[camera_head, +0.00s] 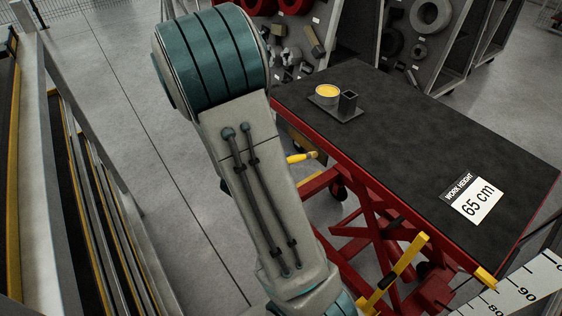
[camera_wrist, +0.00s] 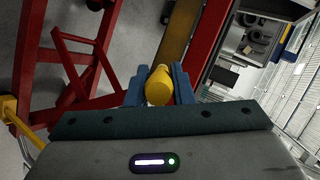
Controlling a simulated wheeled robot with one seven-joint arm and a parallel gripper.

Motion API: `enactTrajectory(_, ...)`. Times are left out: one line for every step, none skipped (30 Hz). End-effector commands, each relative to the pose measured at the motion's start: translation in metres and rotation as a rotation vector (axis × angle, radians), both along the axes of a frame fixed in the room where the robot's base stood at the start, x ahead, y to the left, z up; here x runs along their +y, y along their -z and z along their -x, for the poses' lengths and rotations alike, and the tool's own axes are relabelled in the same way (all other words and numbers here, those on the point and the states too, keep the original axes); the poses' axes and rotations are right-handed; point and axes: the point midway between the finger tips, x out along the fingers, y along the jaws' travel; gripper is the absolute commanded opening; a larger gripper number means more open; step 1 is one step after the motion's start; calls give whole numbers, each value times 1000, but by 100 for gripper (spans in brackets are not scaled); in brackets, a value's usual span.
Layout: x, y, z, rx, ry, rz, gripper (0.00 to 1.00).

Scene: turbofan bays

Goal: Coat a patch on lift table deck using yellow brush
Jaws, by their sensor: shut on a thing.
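The yellow brush (camera_head: 299,158) shows beside the lift table's near-left edge, below deck level in the picture, partly hidden behind my arm. In the wrist view my gripper (camera_wrist: 158,90) is shut on the brush's round yellow handle (camera_wrist: 159,88), with a blue finger on each side. My gripper is hidden behind my arm in the head view. The lift table deck (camera_head: 420,140) is flat and black with a red edge. No coated patch can be made out on it.
A small dark tray (camera_head: 350,114) at the deck's far-left corner holds a bowl of yellow paint (camera_head: 327,92) and a dark square cup (camera_head: 348,102). The deck's middle is clear. Part racks (camera_head: 440,45) stand behind.

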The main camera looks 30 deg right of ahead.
Motion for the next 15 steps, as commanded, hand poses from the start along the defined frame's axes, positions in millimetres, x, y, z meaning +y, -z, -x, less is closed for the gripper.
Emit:
enactTrajectory(-1, 3, 0, -5, 2, 3, 0)
enactTrajectory(-1, 3, 1, -6, 3, 4, 0)
enactTrajectory(-1, 3, 1, -6, 3, 5, 0)
enactTrajectory(-1, 3, 1, -6, 3, 7, 0)
enactTrajectory(-1, 2, 2, -7, 4, 8, 0)
enactTrajectory(-1, 2, 3, -7, 5, 8, 0)
enactTrajectory(-2, 2, 3, -6, 6, 9, 0)
enactTrajectory(-2, 2, 4, -6, 5, 10, 0)
enactTrajectory(-2, 2, 5, -7, 7, 10, 0)
enactTrajectory(-2, 2, 5, -5, 7, 10, 0)
enactTrajectory(-2, 2, 6, -6, 8, 9, 0)
enactTrajectory(-2, 2, 7, -6, 7, 9, 0)
enactTrajectory(-2, 2, 7, -6, 8, 9, 0)
enactTrajectory(-2, 2, 8, -6, 8, 9, 0)
enactTrajectory(-2, 2, 9, -6, 8, 9, 0)
